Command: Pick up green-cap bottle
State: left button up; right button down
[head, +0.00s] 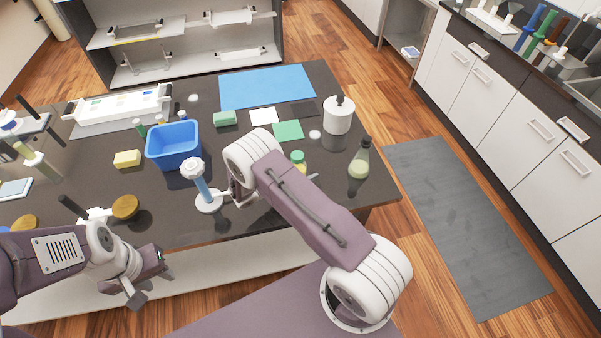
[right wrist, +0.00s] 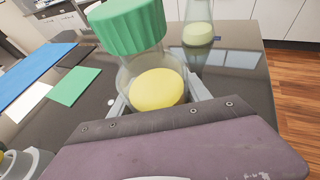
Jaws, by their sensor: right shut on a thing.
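The green-cap bottle (head: 298,158) shows in the head view just past my right arm, which hides its lower part. In the right wrist view its ribbed green cap (right wrist: 130,24) and clear body with yellow contents (right wrist: 156,89) stand close to the camera. My right gripper (right wrist: 162,97) is shut on the bottle's body, a finger on each side. I cannot tell whether its base touches the table. My left gripper (head: 150,279) is open and empty at the table's front edge.
A conical flask (head: 359,163) with pale green liquid stands right of the bottle. A white canister (head: 338,115), green pad (head: 288,131), blue bin (head: 173,148) and blue-handled brush on a white base (head: 209,202) share the dark table (head: 240,225).

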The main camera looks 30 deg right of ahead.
aim_at(304, 164)
jog(key=shift+r, duration=0.5)
notch_tip(304, 164, up, 3)
jog(key=shift+f+b, duration=0.1)
jog(key=shift+b, duration=0.4)
jog(key=s+a+r+b, duration=0.1)
jog(key=s+a+r, duration=0.4)
jog(key=s, duration=0.5)
notch_tip(304, 164, up, 2)
jog(key=shift+s+a+r, duration=0.15)
jog(key=shift+a, duration=0.15)
